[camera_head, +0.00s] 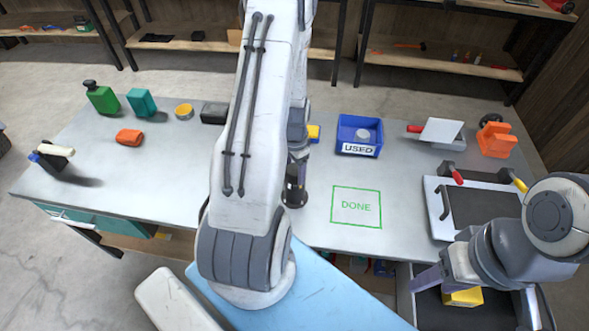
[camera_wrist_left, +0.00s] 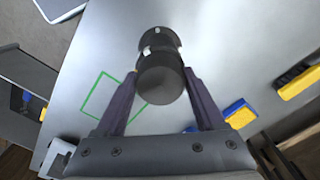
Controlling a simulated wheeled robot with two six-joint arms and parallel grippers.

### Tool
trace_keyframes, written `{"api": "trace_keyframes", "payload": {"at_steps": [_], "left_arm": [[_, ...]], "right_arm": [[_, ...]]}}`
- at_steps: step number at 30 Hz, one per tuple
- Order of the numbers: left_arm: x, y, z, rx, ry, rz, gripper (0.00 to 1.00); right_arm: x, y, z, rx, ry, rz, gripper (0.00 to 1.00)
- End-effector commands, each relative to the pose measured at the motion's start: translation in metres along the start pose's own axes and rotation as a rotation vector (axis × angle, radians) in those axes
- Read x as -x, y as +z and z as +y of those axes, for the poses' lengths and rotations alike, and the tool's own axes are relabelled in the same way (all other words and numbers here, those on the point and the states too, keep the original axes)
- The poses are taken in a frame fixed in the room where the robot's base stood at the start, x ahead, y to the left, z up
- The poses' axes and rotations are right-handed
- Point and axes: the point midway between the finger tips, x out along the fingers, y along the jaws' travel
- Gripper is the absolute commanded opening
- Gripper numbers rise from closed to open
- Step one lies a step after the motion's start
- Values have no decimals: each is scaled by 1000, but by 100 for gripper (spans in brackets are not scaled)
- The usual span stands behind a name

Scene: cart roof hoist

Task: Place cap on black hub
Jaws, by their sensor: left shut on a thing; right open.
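My left gripper (camera_wrist_left: 160,76) is shut on a dark round cap (camera_wrist_left: 161,80), seen between its two purple fingers in the left wrist view. Just beyond the cap is another dark round part with a small white mark, which looks like the black hub (camera_wrist_left: 158,38). The two overlap in this view, so I cannot tell if they touch. In the head view the left gripper (camera_head: 296,177) points down at a dark upright piece on the table, left of the green DONE square; cap and hub cannot be told apart there. My right gripper (camera_head: 430,281) is open near the front-right drawer, partly hidden.
The green DONE square (camera_head: 356,207) is bare. A blue USED bin (camera_head: 359,150) holds a grey round piece. A tray (camera_head: 452,235) lies right, and a yellow block (camera_head: 462,297) is in the open drawer. Green, teal and orange items stand on the left of the table (camera_head: 170,170).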

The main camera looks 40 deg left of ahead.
Motion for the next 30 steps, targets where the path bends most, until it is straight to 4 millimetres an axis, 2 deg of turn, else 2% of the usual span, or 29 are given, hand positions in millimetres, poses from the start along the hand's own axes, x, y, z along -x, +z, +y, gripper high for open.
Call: {"api": "trace_keyframes", "payload": {"at_steps": [1,2,3,9,14,17,30], "left_arm": [[-1,0,0,0,0,0,83],[0,0,0,0,0,0,94],[0,0,0,0,0,0,100],[0,0,0,0,0,0,100],[8,-1,-1,0,-2,2,100],[21,-1,-1,0,-4,4,100],[105,-1,-1,0,-3,3,100]], "right_arm": [[-1,0,0,0,0,0,52],[0,0,0,0,0,0,52],[0,0,0,0,0,0,52],[0,0,0,0,0,0,52],[0,0,0,0,0,0,52],[-3,0,0,0,0,0,52],[-16,1,1,1,0,0,52]]}}
